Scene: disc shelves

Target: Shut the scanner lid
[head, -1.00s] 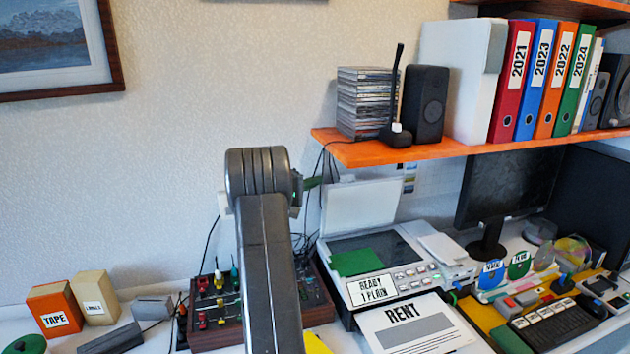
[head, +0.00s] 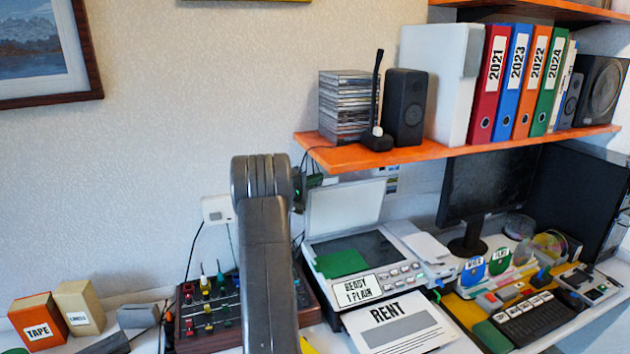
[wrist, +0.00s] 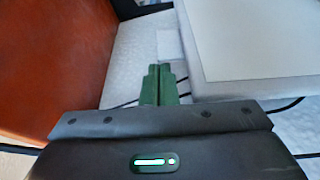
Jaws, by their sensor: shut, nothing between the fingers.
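The scanner (head: 385,262) stands on the desk with its pale lid (head: 345,206) raised nearly upright at the back. A green sheet (head: 341,263) lies on the left part of its dark glass. My gripper's green fingers show just left of the lid's upper edge, mostly hidden behind my arm in the head view. In the wrist view my gripper (wrist: 160,72) is shut and empty. The lid (wrist: 255,40) fills the right side of that view, apart from the fingertips.
The orange shelf (head: 470,150) overhangs the scanner's back; it appears close on the left of the wrist view (wrist: 50,70). A RENT sheet (head: 400,325) lies in front of the scanner. A mixer with coloured knobs (head: 207,308) stands left, a monitor (head: 485,190) right.

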